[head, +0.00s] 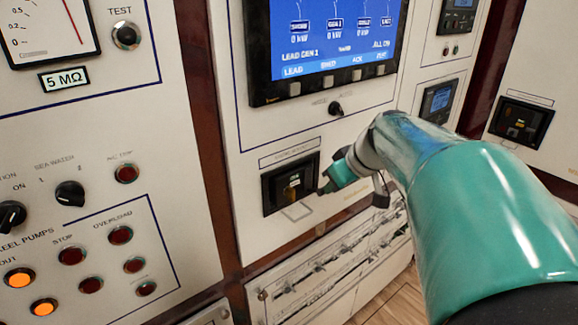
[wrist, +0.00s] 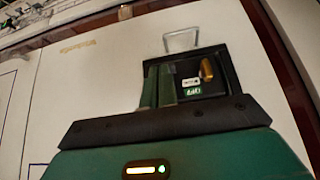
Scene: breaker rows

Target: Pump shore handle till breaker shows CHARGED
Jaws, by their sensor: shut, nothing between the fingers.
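The shore breaker (head: 290,184) is a black recessed box in the white panel below the blue screen. In the wrist view the breaker (wrist: 215,85) shows a green label (wrist: 194,92) that seems to read OFF, a small white label (wrist: 191,81) too small to read, and a brass-coloured handle or knob (wrist: 207,70). My gripper (head: 326,187) is shut and empty at the breaker's right edge in the head view. Its green and black body fills the bottom of the wrist view and hides part of the breaker. I cannot tell whether it touches.
A blue screen (head: 330,35) with buttons and a small black knob (head: 336,108) sit above the breaker. Another panel (head: 75,200) with lamps and knobs stands left. A similar black breaker (head: 520,121) is far right.

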